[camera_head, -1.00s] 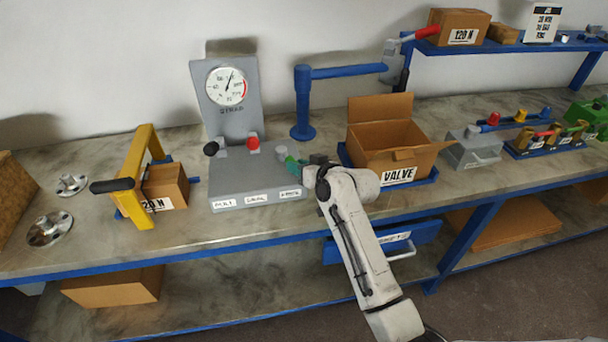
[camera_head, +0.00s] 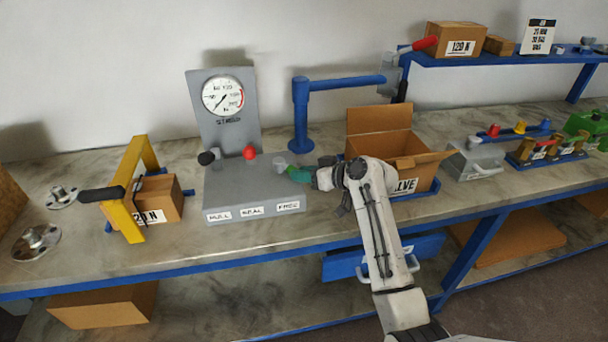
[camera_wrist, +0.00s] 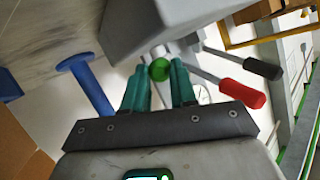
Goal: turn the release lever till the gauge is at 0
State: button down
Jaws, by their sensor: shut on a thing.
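The grey console (camera_head: 250,190) stands on the bench with a round white gauge (camera_head: 223,95) on its back plate. The gauge needle points to the lower left; the small numbers are too blurred to read. At the console's right end is the release lever, its grey part (camera_head: 281,163) showing beside my teal fingers. My gripper (camera_head: 295,173) is shut on the lever's green knob (camera_wrist: 160,69), which sits between the fingers in the wrist view. A red-knobbed lever (camera_head: 249,152) and a black-knobbed lever (camera_head: 207,157) stand to the left on the console.
A blue post with an arm (camera_head: 300,115) stands behind the console. An open cardboard box (camera_head: 385,150) is close to the right, behind my arm. A yellow frame (camera_head: 130,190) with a small box stands left.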

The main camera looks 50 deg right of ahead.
jog(key=c, duration=0.9)
grip_release()
jog(key=b+v, duration=0.1)
jog(key=v, duration=0.6)
jog(key=shift+s, duration=0.25)
jog(key=shift+d, duration=0.1)
